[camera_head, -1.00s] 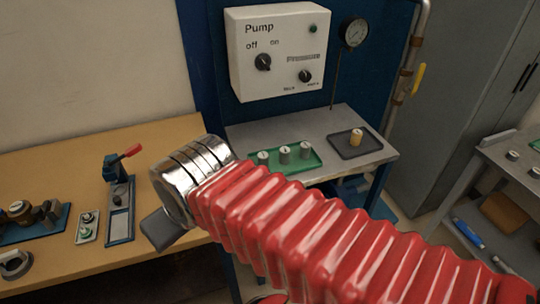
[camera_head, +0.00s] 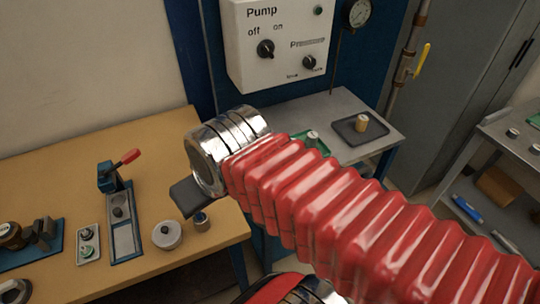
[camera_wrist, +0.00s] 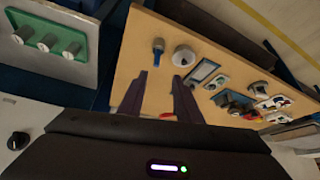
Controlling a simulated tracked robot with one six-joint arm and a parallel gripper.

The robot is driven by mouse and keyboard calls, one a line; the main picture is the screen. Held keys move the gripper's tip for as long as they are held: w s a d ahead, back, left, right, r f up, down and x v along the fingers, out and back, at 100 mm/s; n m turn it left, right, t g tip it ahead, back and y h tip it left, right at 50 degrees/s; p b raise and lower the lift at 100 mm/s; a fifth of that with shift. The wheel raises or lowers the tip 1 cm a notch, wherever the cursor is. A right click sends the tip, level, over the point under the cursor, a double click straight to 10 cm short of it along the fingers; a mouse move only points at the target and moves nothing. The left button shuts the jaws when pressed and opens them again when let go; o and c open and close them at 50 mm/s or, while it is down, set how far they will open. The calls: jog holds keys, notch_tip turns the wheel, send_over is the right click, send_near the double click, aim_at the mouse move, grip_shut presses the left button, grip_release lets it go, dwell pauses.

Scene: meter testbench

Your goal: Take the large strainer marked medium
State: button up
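In the wrist view my gripper (camera_wrist: 160,76) shows two dark fingers, apart and empty, over the wooden bench. In the head view my red arm hides most of it; one dark part shows by the metal wrist. Grey cylindrical pieces (camera_wrist: 46,42) stand on a green tray (camera_wrist: 86,44) at the upper left of the wrist view. In the head view one cylinder (camera_head: 312,137) shows on that tray; my arm hides the others. A white round piece (camera_head: 167,235) and a small blue-grey cylinder (camera_head: 201,222) stand on the bench. I cannot read any marking, so the medium strainer is unclear.
A dark tray (camera_head: 342,131) with a tan cylinder (camera_head: 362,122) is on the grey table. The pump box (camera_head: 265,75) and gauge (camera_head: 357,13) are behind. A red-handled press (camera_head: 115,185) stands on the wooden bench (camera_head: 80,155). A grey cabinet is at right.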

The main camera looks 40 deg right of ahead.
jog(key=shift+o, duration=1.4)
jog(key=shift+f, duration=0.1)
jog(key=shift+o, duration=0.9)
jog(key=shift+w+f+m, duration=0.1)
jog(key=shift+f+m, duration=0.25)
jog(key=shift+m, duration=0.05)
jog(key=shift+o, duration=0.6)
notch_tip(320, 180, down, 6)
jog(key=w+d+m+g+y, duration=0.1)
jog(key=w+m+y, duration=0.1)
jog(key=m, duration=0.6)
jog(key=shift+w+d+m+g+y, duration=0.15)
jog(key=shift+d+m+g+y, duration=0.2)
jog(key=shift+y, duration=0.45)
jog(key=w+d+f+m+t, duration=0.2)
jog(key=w+d+m+t, duration=0.1)
jog(key=d+m, duration=0.55)
jog(key=w+d+f+m+t, duration=0.3)
jog(key=d+m+t, duration=0.1)
jog(key=d+m, duration=0.45)
jog(key=s+d+f+m+t+h, duration=0.1)
jog(key=s+d+m+h, duration=0.1)
jog(key=d+m, duration=0.3)
jog(key=s+d+f+m+t+h, duration=0.1)
jog(key=s+d+f+m+h, duration=0.1)
jog(key=d+m, duration=0.3)
jog(key=d, duration=0.3)
jog(key=shift+s+f+h, duration=0.15)
jog(key=shift+s+h, duration=0.05)
jog(key=shift+h, duration=0.2)
